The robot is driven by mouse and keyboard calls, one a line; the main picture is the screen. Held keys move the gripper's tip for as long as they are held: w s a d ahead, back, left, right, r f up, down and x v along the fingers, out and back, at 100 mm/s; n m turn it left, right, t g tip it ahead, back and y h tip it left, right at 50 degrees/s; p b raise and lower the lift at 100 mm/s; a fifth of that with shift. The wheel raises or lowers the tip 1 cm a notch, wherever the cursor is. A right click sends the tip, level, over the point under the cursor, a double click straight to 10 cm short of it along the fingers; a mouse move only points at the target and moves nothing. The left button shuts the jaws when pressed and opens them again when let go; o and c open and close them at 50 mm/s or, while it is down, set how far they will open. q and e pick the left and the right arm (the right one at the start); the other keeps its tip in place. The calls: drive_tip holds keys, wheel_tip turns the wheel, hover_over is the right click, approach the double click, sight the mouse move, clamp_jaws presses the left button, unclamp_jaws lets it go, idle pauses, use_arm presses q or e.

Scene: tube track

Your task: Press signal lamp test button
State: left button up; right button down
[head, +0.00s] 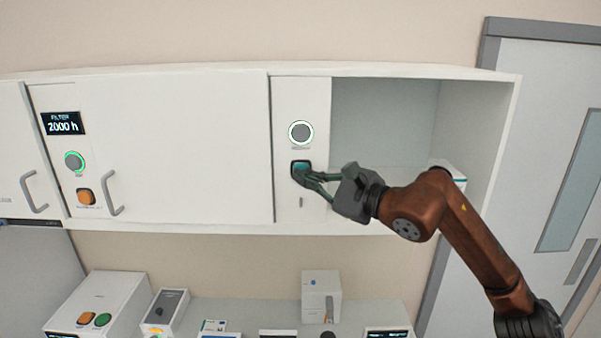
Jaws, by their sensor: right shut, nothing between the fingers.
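The fingertips hide part of the button. The labels on the panel are too small to read. My left gripper is not in view.
Further left are a display reading 2000 h (62,123), a green-ringed button (75,161) and an orange button (86,197). An open cabinet bay (385,110) lies right of the panel. Boxes, including a white one (321,295), stand on the counter below.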

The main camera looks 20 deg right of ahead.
drive_tip(key=shift+w+d, duration=0.2)
drive_tip(key=shift+w, duration=0.5)
idle(1.0)
drive_tip(key=shift+s, duration=0.2)
drive_tip(key=shift+s+a+b, duration=0.25)
drive_tip(key=shift+s+b, duration=0.3)
drive_tip(key=shift+s, duration=0.2)
drive_tip(key=s+b, duration=0.1)
drive_tip(key=s, duration=0.1)
drive_tip(key=s+a+b, duration=0.1)
drive_tip(key=s, duration=0.1)
drive_tip(key=shift+s+a, duration=0.2)
drive_tip(key=shift+s, duration=0.2)
